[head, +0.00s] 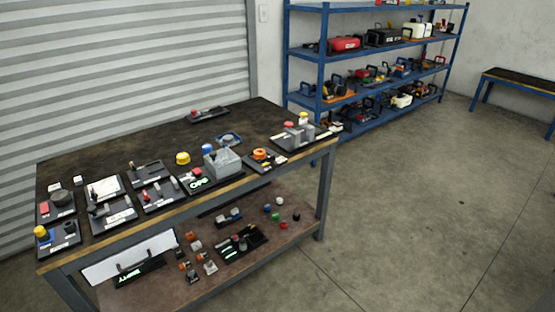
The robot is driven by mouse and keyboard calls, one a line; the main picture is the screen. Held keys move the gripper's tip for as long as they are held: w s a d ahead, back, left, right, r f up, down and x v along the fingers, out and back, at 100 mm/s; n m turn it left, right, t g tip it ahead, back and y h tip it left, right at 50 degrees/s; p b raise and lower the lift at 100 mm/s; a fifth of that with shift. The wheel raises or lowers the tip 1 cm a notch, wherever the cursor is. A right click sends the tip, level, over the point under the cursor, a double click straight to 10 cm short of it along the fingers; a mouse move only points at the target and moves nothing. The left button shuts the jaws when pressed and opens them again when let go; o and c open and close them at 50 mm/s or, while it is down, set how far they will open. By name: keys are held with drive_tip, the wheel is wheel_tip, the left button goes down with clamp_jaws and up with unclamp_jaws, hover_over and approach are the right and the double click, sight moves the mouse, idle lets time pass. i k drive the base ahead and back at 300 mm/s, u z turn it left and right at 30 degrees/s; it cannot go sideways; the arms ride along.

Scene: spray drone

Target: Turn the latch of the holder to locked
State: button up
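Several dark holders and trays stand on the workbench (245,121) in the head view. They include a dark plate with a small red part (207,114) at the back, and a tray with a red-topped and a yellow-topped part (299,131) at the right end. A grey block-like container (222,162) stands near the front edge. The parts are too small to tell which one is the holder with the latch, or how the latch is turned. My gripper is not in view.
The bench has a lower shelf (165,290) with small coloured parts. A blue shelving rack (322,60) with tools stands behind at the right. A blue-legged bench (518,82) is at the far right. The concrete floor (420,200) right of the workbench is clear.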

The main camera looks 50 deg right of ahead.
sight(271, 158)
drive_tip(key=z, duration=4.4)
drive_tip(key=i, duration=0.1)
drive_tip(key=u, duration=2.95)
drive_tip(key=k, duration=0.9)
drive_tip(key=u, duration=0.15)
drive_tip(key=i, duration=0.75)
drive_tip(key=z, duration=0.05)
